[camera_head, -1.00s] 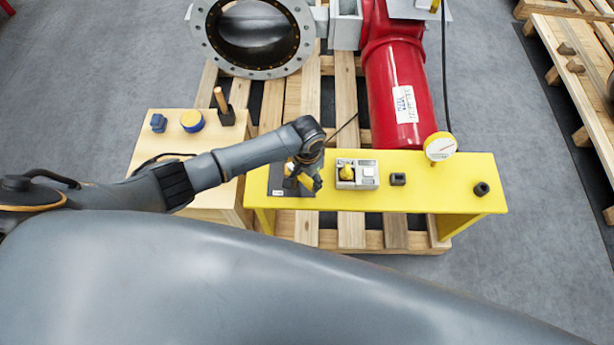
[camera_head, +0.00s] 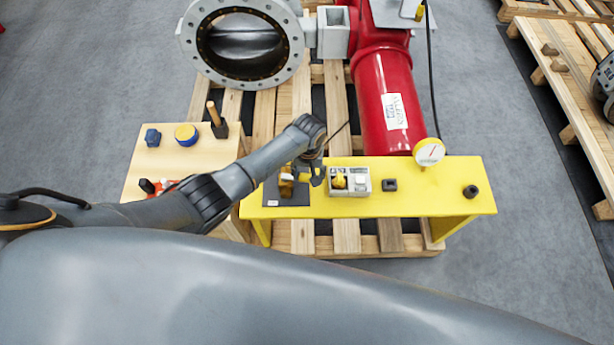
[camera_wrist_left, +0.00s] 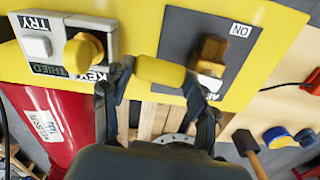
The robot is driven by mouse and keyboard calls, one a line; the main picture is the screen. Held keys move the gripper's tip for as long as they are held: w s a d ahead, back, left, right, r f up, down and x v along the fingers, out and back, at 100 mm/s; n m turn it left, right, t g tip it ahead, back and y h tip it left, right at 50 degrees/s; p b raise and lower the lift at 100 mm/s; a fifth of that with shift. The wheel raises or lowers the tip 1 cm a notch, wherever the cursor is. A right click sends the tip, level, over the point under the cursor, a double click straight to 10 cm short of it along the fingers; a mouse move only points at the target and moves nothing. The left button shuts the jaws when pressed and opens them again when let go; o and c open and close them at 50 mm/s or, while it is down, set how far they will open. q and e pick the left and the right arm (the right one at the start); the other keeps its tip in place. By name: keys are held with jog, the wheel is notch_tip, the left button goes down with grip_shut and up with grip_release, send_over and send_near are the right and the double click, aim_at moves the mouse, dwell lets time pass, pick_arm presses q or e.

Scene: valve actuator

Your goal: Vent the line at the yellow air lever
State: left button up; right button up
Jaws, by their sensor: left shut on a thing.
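The yellow air lever (camera_wrist_left: 160,71) shows in the wrist view as a short yellow cylinder beside a brass-coloured block (camera_wrist_left: 211,55) on a dark plate marked ON. In the head view the block (camera_head: 287,182) and dark plate (camera_head: 285,198) sit at the left of the yellow bench, with the lever (camera_head: 304,177) on the block's right side. My left gripper (camera_head: 312,172) is shut on the lever; in the wrist view its fingers (camera_wrist_left: 158,82) sit at both ends of the cylinder. The lever's joint to the block is partly hidden. My right gripper is out of view.
A grey switch box (camera_head: 349,191) with a yellow knob stands close right of the gripper. A gauge (camera_head: 429,152) stands farther right, by the red cylinder (camera_head: 388,105). A wooden table (camera_head: 140,170) at left holds small items under my arm.

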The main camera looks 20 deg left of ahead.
pick_arm(q)
jog(key=shift+f+n, duration=0.35)
jog(key=shift+n, duration=0.35)
jog(key=o, duration=1.6)
jog(key=shift+w, duration=0.1)
jog(key=shift+o, duration=0.5)
jog(key=shift+w+f, duration=0.1)
jog(key=shift+w, duration=0.1)
notch_tip(320, 180, up, 12)
jog(key=shift+w, duration=0.1)
